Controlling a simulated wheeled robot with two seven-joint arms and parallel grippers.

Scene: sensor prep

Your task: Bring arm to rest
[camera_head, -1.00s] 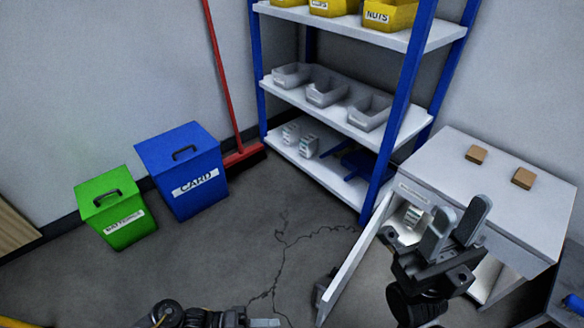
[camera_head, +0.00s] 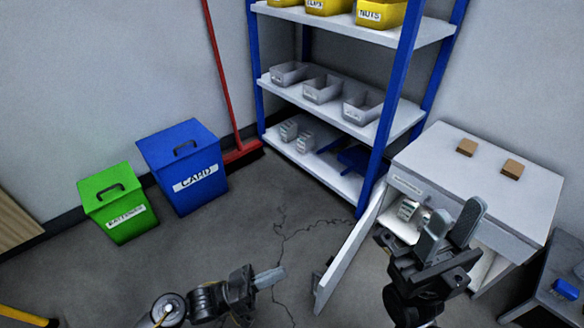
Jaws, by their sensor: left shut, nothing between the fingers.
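My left gripper (camera_head: 268,277) is low in the middle of the head view, over the bare floor. Its fingers are together and hold nothing. My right gripper (camera_head: 450,229) is at the lower right, in front of the white cabinet (camera_head: 437,190). Its two grey fingers point up and stand apart, with no object seen between them. The cabinet door (camera_head: 348,256) hangs open toward the floor. Inside the cabinet sit small pale items (camera_head: 408,209), partly hidden by my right gripper.
A blue-and-white shelf (camera_head: 345,120) with bins stands at the back. A blue CARD bin (camera_head: 196,189), a green bin (camera_head: 118,213) and a red broom (camera_head: 222,85) stand along the left wall. Two brown blocks (camera_head: 466,147) (camera_head: 512,168) lie on the cabinet. The middle floor is clear.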

